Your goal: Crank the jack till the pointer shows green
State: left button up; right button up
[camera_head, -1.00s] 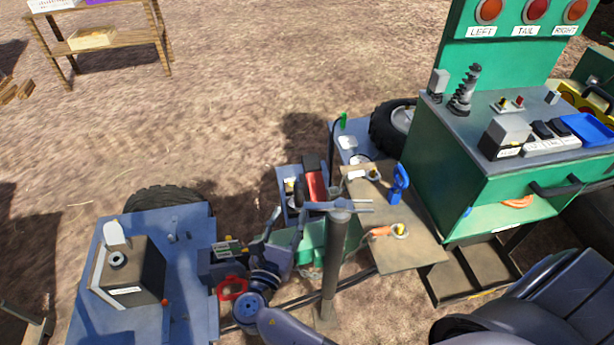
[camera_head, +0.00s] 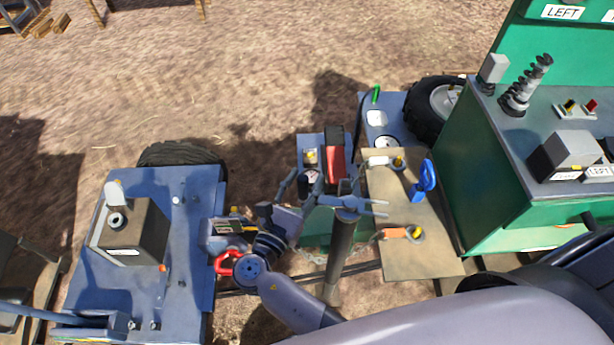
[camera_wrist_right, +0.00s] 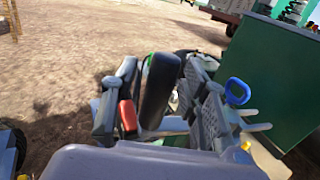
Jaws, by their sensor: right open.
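The jack post (camera_head: 341,245) stands upright between the blue deck and the tan board, with a grey forked piece at its top. In the right wrist view a black rounded handle (camera_wrist_right: 161,90) rises between the fingers of my right gripper (camera_wrist_right: 163,72). The fingers stand apart on either side of it; I cannot tell whether they touch it. In the head view my right gripper (camera_head: 304,186) is left of the post top. I cannot make out a pointer or green mark; a small banded plate (camera_head: 235,226) lies left of my wrist. My left gripper is out of view.
A blue deck (camera_head: 195,205) carries a dark box (camera_head: 134,235). A red ring (camera_head: 229,266) sits at its edge, close to my wrist. A tan board (camera_head: 420,262) with a blue hook (camera_head: 424,181) lies right of the post. A green cabinet (camera_head: 460,185) stands farther right.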

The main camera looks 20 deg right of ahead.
jog(key=shift+s+a+r, duration=0.1)
grip_shut()
dwell(0.4)
dwell(0.3)
